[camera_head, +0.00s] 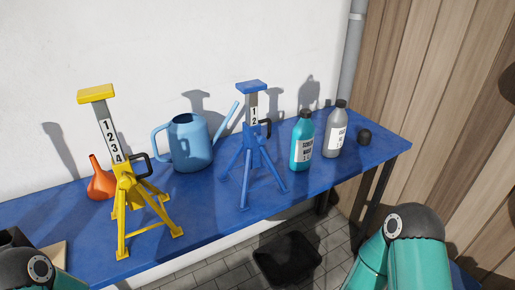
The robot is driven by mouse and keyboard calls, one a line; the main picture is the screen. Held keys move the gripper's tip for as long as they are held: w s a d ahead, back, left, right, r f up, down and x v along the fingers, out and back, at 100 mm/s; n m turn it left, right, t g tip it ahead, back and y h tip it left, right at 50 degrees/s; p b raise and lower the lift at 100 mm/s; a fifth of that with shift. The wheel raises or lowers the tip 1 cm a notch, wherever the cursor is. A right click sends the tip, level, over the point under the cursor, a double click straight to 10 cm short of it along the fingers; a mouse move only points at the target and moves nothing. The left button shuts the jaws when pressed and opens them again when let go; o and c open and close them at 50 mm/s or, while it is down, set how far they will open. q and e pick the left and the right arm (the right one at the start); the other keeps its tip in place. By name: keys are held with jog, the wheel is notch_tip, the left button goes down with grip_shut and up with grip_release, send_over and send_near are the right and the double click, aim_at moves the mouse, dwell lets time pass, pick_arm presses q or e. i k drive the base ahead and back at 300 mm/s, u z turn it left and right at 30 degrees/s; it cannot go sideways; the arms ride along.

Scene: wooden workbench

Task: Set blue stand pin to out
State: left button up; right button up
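The blue stand (249,158) is upright on the blue bench top, right of the watering can. Its grey column shows the numbers 1 and 2 below a blue top pad (251,86). I cannot tell from this view how far the pin is inserted. Neither gripper is in view; only parts of my teal arms show at the bottom left and bottom right corners.
A yellow stand (127,187), orange funnel (101,182) and blue watering can (190,146) stand left. A black bin (288,258) is on the floor. The bench front beside the blue stand is clear.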

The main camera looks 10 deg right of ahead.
aim_at(262, 139)
jog(key=z, duration=1.2)
jog(key=i, duration=0.15)
jog(key=u, duration=2.9)
jog(key=k, duration=1.3)
jog(key=z, duration=0.45)
jog(key=i, duration=1)
jog(key=z, duration=0.1)
